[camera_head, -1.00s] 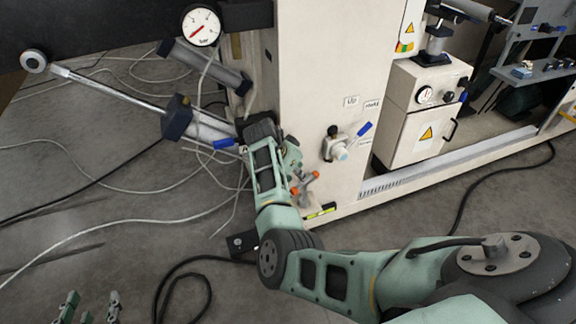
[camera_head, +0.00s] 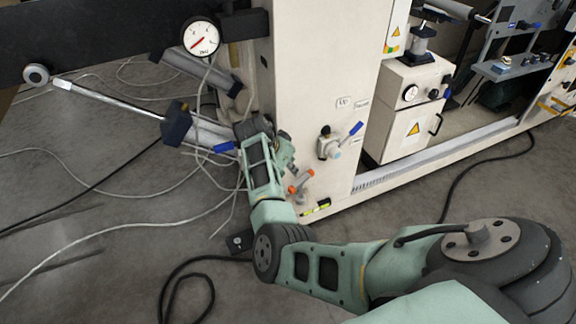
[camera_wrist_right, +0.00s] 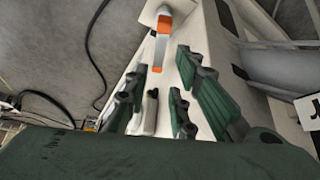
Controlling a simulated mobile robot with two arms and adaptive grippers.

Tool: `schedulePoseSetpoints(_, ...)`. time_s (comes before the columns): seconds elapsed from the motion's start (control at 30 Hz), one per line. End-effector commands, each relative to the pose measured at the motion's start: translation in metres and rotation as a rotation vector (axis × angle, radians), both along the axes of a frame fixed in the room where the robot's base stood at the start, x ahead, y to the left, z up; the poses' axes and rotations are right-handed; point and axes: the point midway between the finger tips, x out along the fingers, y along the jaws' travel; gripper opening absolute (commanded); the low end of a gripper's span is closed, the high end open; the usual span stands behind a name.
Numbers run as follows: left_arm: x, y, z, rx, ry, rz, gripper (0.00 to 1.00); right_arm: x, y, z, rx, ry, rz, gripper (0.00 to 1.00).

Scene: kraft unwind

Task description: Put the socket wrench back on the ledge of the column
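My right gripper (camera_head: 284,152) is beside the lower front of the cream column (camera_head: 315,90) in the head view. In the right wrist view its green fingers (camera_wrist_right: 168,88) are spread apart. A small pale object (camera_wrist_right: 149,112) shows between them, with no visible grip on it; I cannot tell what it is. A grey bar with orange ends (camera_wrist_right: 161,50) lies beyond the fingertips, and orange parts (camera_head: 294,188) show beside the gripper in the head view. I cannot tell whether this is the socket wrench. No ledge can be made out clearly. My left gripper is out of view.
A valve with a blue handle (camera_head: 328,143) sticks out of the column. A pressure gauge (camera_head: 201,36) and a cylinder with a rod (camera_head: 193,131) are at the left. A cream cabinet (camera_head: 405,110) stands at the right. Cables lie on the grey floor.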

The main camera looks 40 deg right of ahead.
Motion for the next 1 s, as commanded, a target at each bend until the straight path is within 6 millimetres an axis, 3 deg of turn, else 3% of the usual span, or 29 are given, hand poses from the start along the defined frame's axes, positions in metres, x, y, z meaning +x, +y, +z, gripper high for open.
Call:
schedulePoseSetpoints(0.17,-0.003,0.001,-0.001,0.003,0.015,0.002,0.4,-0.029,-0.015,-0.014,-0.027,0.028,0.047,0.23)
schedulePoseSetpoints(0.27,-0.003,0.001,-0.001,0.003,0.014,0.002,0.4,-0.064,-0.023,-0.026,-0.058,0.061,0.148,0.23)
schedulePoseSetpoints(0.37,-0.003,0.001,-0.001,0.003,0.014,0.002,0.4,-0.1,-0.015,-0.035,-0.084,0.098,0.317,0.23)
schedulePoseSetpoints(0.47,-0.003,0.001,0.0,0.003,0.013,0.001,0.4,-0.135,0.011,-0.041,-0.092,0.138,0.527,0.23)
schedulePoseSetpoints(0.57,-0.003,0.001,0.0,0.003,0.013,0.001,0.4,-0.175,0.053,-0.045,-0.075,0.176,0.768,0.23)
schedulePoseSetpoints(0.8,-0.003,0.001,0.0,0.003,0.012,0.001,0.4,-0.277,0.173,-0.035,0.049,0.212,1.317,0.23)
schedulePoseSetpoints(0.9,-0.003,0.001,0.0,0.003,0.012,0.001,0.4,-0.308,0.205,-0.026,0.098,0.204,1.456,0.23)
schedulePoseSetpoints(1.0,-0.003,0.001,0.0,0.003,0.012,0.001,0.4,-0.323,0.222,-0.019,0.126,0.196,1.527,0.23)
